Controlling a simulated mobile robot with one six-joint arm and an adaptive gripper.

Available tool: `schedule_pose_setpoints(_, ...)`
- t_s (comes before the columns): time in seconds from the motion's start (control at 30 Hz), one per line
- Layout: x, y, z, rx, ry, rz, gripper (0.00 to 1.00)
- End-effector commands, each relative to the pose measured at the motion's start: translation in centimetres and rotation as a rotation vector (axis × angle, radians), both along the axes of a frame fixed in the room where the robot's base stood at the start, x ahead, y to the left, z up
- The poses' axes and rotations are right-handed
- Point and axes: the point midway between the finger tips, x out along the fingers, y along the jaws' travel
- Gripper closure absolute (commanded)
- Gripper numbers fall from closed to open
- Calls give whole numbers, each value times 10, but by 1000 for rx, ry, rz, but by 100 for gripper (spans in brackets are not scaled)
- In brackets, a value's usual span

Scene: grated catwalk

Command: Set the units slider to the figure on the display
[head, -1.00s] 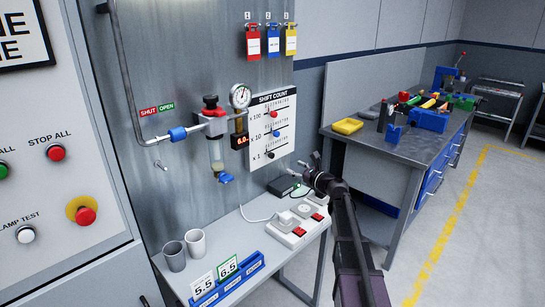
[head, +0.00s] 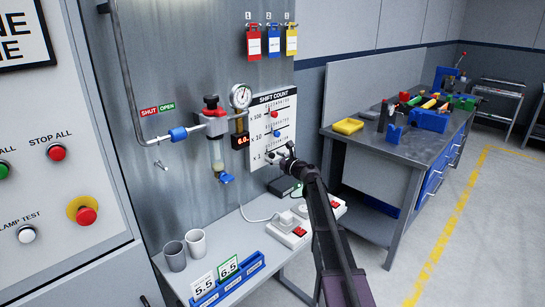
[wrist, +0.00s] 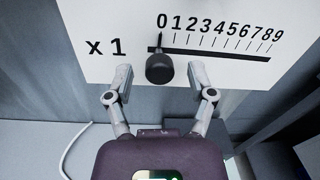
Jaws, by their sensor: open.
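The white SHIFT COUNT board (head: 286,100) hangs on the metal wall with three slider rows. The red x100 knob (head: 274,114) and the blue x10 knob (head: 277,133) show in the head view. My gripper (head: 281,155) hides the x1 knob there. In the wrist view the black x1 units knob (wrist: 160,69) sits at the left end of its slot, its pointer at 0. My gripper (wrist: 160,76) is open, one fingertip on each side of the knob, with gaps. A small display (head: 241,141) shows red digits that look like 6.0.
Below stands a table with two cups (head: 196,243), number cards (head: 228,267) and a switch box (head: 290,234). A workbench (head: 408,147) with tools stands at right.

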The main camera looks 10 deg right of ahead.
Motion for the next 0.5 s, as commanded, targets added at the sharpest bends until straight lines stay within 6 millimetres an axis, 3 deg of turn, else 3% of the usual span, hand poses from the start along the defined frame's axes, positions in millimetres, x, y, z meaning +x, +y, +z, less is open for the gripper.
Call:
schedule_pose_setpoints(0.2,13,8,0,0,0,-1,29)
schedule_pose_setpoints(0.5,15,9,0,0,0,-1,29)
